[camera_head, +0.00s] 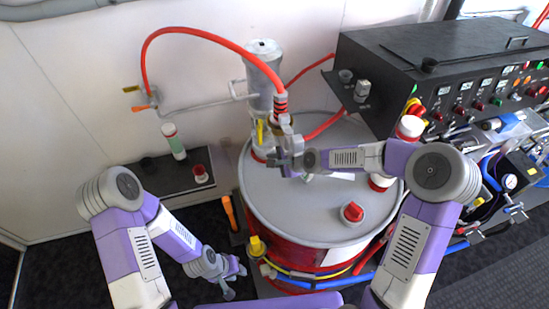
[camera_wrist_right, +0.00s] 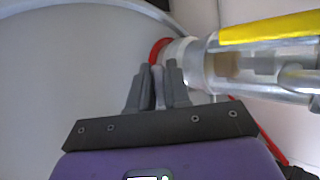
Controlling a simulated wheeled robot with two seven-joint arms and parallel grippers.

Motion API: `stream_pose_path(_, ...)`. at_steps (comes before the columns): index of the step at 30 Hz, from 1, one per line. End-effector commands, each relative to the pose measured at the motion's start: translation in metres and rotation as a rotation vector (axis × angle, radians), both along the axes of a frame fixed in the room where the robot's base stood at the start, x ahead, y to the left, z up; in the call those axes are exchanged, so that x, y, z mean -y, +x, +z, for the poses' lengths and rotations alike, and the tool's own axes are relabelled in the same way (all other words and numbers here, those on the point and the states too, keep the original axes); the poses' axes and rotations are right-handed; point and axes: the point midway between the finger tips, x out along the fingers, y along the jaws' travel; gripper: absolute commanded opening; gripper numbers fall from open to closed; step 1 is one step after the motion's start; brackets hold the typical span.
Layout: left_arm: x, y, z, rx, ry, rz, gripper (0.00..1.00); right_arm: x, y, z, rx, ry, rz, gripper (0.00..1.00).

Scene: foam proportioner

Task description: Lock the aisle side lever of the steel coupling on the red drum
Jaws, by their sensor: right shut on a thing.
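The red drum (camera_head: 300,240) has a grey lid. The steel coupling (camera_wrist_right: 205,68) sits at the lid's rear left, with a yellow strip along its side and a red ring at its base. My right gripper (camera_head: 275,160) reaches across the lid to the coupling. In the right wrist view its fingers (camera_wrist_right: 158,80) are shut on a slim grey lever (camera_wrist_right: 158,88) beside the coupling's base. The arm and fingers hide part of the coupling in the head view. My left gripper (camera_head: 236,280) hangs low left of the drum, fingers apart and empty.
A black control console (camera_head: 430,70) stands at the right. Red-and-white caps, including one at the lid's front (camera_head: 352,212), stand up from the lid. A dark shelf (camera_head: 165,180) is at the left.

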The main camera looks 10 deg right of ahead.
Motion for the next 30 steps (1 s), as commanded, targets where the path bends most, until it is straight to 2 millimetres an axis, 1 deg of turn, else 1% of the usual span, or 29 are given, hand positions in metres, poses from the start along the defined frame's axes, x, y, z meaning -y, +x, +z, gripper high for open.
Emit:
stream_pose_path(8,0.0,0.0,0.0,0.0,0.0,0.0,0.33,0.001,0.0,0.0,0.0,0.0,-0.001,0.0)
stream_pose_path(9,0.0,0.0,0.0,0.0,0.0,0.0,0.33,0.001,0.0,0.0,0.0,-0.001,-0.002,0.22)
stream_pose_path(11,0.0,0.0,0.0,0.0,0.0,0.0,0.33,0.001,0.0,0.0,0.0,-0.001,-0.002,0.31)
stream_pose_path(12,0.0,0.0,0.0,0.0,0.0,0.0,0.33,0.001,0.0,0.0,0.0,0.0,-0.001,0.37)
stream_pose_path(13,0.0,0.0,0.0,0.0,0.0,0.0,0.33,0.001,0.0,0.0,0.0,0.0,-0.001,0.38)
stream_pose_path(22,0.0,0.0,0.0,0.0,0.0,0.0,0.33,0.002,-0.001,0.002,0.001,0.0,-0.003,0.38)
stream_pose_path(26,0.0,0.0,0.0,0.0,0.0,0.0,0.33,0.01,-0.009,0.011,0.001,0.0,-0.004,0.38)
stream_pose_path(30,0.0,0.0,0.0,0.0,0.0,0.0,0.33,0.023,-0.022,0.026,0.002,0.0,-0.006,0.38)
